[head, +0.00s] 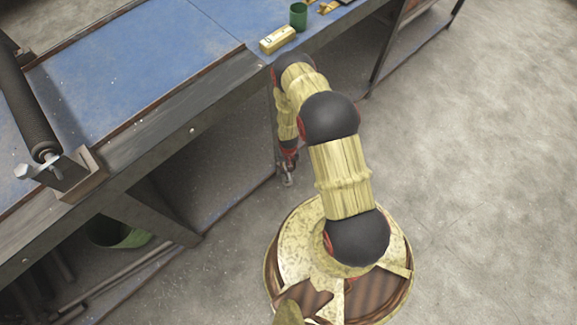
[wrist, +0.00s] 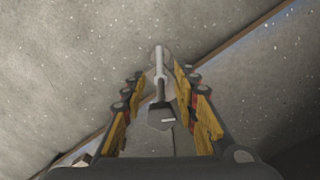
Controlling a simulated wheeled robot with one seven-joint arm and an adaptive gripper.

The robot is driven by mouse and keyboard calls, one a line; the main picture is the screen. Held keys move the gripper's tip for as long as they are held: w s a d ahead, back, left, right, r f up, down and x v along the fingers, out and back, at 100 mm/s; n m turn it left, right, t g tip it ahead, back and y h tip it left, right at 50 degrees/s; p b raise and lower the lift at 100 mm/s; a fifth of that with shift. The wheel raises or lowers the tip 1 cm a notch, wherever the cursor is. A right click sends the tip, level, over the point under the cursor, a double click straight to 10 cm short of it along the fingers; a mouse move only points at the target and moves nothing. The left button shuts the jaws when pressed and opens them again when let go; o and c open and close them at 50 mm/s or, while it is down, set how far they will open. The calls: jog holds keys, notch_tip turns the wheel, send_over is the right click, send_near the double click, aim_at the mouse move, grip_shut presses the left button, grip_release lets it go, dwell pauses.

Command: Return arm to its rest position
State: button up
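My arm rises from my round base and bends over toward the table. Its outer part hangs down beside the table's near edge, with my gripper (head: 288,168) at its lower end, below the tabletop. In the wrist view my gripper (wrist: 166,75) has its two yellowish fingers slanting in toward each other. A grey metal piece (wrist: 160,116), with a thin stem and a blocky end, sits between them. It appears held at the fingertips, clear of the floor. In the head view it is too small to make out clearly.
The blue-topped table (head: 150,50) fills the left. It carries a dark roller (head: 30,112) in a metal bracket, a yellow box (head: 277,39) and a green cup (head: 298,16). A green bin (head: 118,236) stands underneath. Concrete floor (head: 480,150) is free at right.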

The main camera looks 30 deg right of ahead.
jog(key=shift+r, duration=0.3)
dwell(0.5)
